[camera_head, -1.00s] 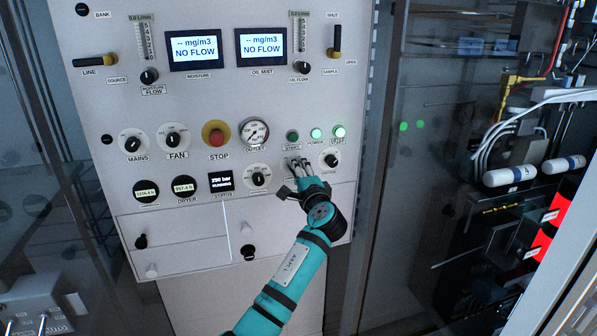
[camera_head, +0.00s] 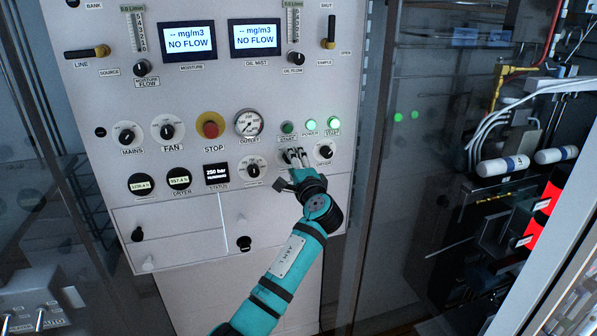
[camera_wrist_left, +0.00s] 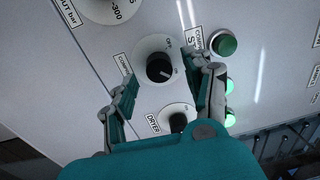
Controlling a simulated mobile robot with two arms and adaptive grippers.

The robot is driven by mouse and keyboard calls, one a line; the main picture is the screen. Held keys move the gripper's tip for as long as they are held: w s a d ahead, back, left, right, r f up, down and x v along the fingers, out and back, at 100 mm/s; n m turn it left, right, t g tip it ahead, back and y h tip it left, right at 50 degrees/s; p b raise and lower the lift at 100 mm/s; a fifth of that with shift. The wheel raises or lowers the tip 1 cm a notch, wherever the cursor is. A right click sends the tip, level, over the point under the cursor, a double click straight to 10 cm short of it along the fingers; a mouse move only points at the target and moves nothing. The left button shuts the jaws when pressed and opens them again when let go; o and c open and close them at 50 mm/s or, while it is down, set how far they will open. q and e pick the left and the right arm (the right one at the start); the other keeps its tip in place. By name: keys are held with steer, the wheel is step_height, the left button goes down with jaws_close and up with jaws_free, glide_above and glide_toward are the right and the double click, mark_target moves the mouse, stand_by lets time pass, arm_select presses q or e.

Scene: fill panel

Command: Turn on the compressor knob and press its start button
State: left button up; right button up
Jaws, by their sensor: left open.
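The compressor knob (camera_wrist_left: 159,67) is black on a round white dial and shows in the left wrist view, with its label partly hidden. The green start button (camera_wrist_left: 224,43) is beside it; in the head view the start button (camera_head: 287,128) is just above my gripper. My left gripper (camera_head: 294,158) is at the panel, and in the left wrist view its open fingers (camera_wrist_left: 163,72) lie on either side of the compressor knob. I cannot tell whether they touch it. In the head view the gripper covers this knob. My right gripper is in neither view.
The dryer knob (camera_wrist_left: 178,121) is close to my fingers. Another knob (camera_head: 324,151) stands to the right, with lit green lamps (camera_head: 310,126) above it. The red stop button (camera_head: 210,126) and the outlet gauge (camera_head: 248,123) are to the left. A glass-fronted cabinet is right of the panel.

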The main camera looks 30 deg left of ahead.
arm_select(q)
steer(key=v, duration=1.3)
steer(key=shift+d, duration=0.1)
